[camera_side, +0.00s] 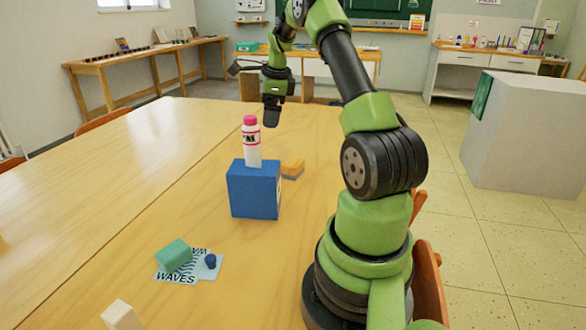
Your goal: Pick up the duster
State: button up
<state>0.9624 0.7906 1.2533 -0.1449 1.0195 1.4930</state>
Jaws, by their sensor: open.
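The duster (292,168) appears to be the low yellow-orange block with a greyish underside, lying on the table just behind and right of a blue box. The box hides part of its left side. My gripper (271,120) points down above the table, higher in the picture than the duster and a little to its left. It is open and holds nothing that I can see. It is apart from the duster; the exact gap between its fingers is too small to make out.
The blue box (254,190) carries an upright white bottle with a pink cap (251,143), close to my gripper. Nearer lie a teal block (174,255) and a small dark blue thing (210,261) on a printed sheet (178,279), and a cream block (120,315). The table's left side is clear.

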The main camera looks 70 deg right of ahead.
jog(key=s+d+f+m, duration=0.1)
jog(key=f+m, duration=0.1)
jog(key=s+d+f+m, duration=0.1)
jog(key=s+f+m, duration=0.1)
jog(key=s+d+f+m+g+y, duration=0.1)
jog(key=s+f, duration=0.1)
jog(key=shift+s+d+f+m, duration=0.1)
jog(key=shift+d+f+m, duration=0.3)
send_over(293, 161)
jog(key=f, duration=0.4)
jog(key=shift+s+d+f, duration=0.2)
jog(key=shift+f, duration=0.05)
jog(key=f, duration=0.5)
jog(key=shift+w+a+f, duration=0.15)
jog(key=shift+w+f, duration=0.05)
jog(key=shift+f, duration=0.15)
jog(key=shift+c, duration=0.2)
jog(key=c, duration=0.9)
